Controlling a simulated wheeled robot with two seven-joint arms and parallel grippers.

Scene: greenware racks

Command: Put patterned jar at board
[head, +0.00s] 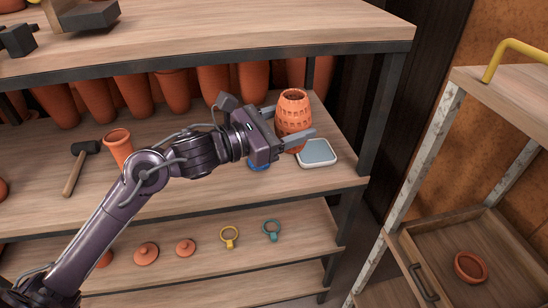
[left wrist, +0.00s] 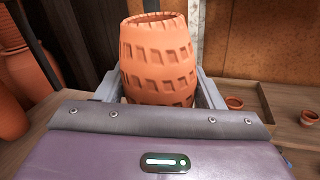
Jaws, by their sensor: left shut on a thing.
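The patterned jar (head: 294,112) is terracotta with rows of square notches, and it stands upright over the right end of the middle shelf. My left gripper (head: 299,137) is shut on it, with a finger on each side. The jar also shows upright between the fingers in the left wrist view (left wrist: 158,58). A pale blue-grey board (head: 318,152) with a light rim lies on the shelf just right of and nearer than the jar. I cannot tell whether the jar's base touches the shelf, as the gripper hides it. My right gripper is not in view.
Several tall terracotta pots (head: 172,88) stand along the back of the shelf. A small pot (head: 118,146) and a hammer (head: 77,165) are to the left. A blue thing (head: 259,164) is partly hidden under my gripper. A cart with an open drawer holding a small bowl (head: 470,267) stands at right.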

